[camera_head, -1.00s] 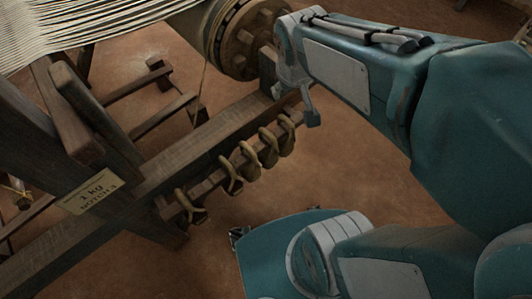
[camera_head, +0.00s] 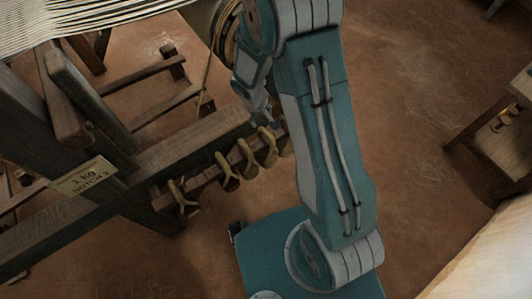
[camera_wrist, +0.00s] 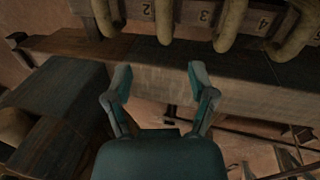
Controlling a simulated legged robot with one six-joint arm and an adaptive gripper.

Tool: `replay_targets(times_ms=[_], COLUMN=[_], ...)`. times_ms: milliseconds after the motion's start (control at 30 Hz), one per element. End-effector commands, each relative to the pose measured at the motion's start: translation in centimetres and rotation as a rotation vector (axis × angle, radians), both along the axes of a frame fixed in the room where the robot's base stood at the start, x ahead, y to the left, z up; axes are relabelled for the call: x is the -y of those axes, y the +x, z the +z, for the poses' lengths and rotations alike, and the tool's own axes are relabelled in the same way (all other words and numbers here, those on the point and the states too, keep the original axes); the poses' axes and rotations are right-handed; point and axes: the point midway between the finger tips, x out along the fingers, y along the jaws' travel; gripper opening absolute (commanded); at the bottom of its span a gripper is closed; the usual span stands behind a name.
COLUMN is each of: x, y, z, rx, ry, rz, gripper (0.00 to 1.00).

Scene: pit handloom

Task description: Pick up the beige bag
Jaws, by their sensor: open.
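Several tan, looped pieces (camera_head: 228,172) hang in a row on a wooden rail beside the loom beam. They may be small bags or weights; I cannot tell which one, if any, is the beige bag. In the wrist view, the tan loops (camera_wrist: 165,20) cross the top edge, over a rail with small numbers. A large pale beige surface (camera_head: 485,262) fills the lower right corner of the head view, cut by the frame; I cannot tell whether it is a bag. My gripper (camera_wrist: 158,82) is open and empty, its fingers above a wooden beam. In the head view, my gripper (camera_head: 265,118) is near the loops' far end.
A dark wooden loom frame (camera_head: 130,160) fills the left, with a tag (camera_head: 85,178) reading "1 kg NOTCH 3". White warp threads (camera_head: 80,18) stretch at the top left. A wooden stand (camera_head: 497,140) is at the right. Bare brown floor (camera_head: 415,110) lies between.

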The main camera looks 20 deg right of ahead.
Motion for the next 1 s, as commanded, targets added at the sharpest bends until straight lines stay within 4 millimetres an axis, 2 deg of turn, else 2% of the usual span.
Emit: replay_targets(times_ms=[333,567,800,1000], x=[0.7,1.1,1.5,1.7], y=[0.3,0.4,0.7,0.8], z=[-4.6,-6.3,-9.7,-10.9], rx=[-0.006,-0.005,-0.006,-0.004], ry=[0.000,0.001,0.000,0.000], rz=[0.003,0.003,0.003,0.002], gripper=[0.72,0.72,0.72,0.72])
